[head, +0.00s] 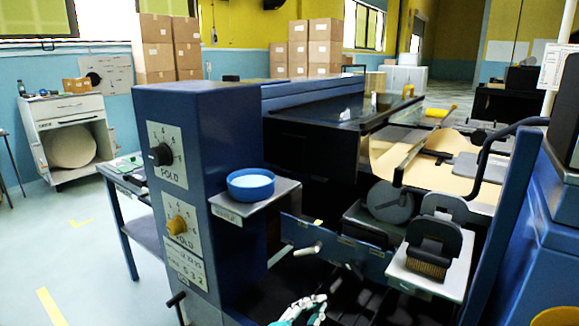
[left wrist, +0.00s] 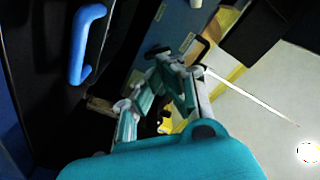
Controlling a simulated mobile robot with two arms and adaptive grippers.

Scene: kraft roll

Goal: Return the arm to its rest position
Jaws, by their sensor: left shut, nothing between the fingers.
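My left gripper (head: 303,309) shows at the bottom edge of the head view, low in front of the dark open part of the blue machine (head: 222,130). Only its white and teal finger parts show there; the rest of the arm is cut off by the frame. In the left wrist view the gripper (left wrist: 165,75) is shut, with its fingers together and nothing between them. My right gripper is in neither view.
A blue bowl (head: 251,185) stands on a small shelf at the machine's side. A brush (head: 430,248) sits on a plate at the right. A blue handle (left wrist: 84,45) shows in the left wrist view. Open floor (head: 85,255) lies at the left.

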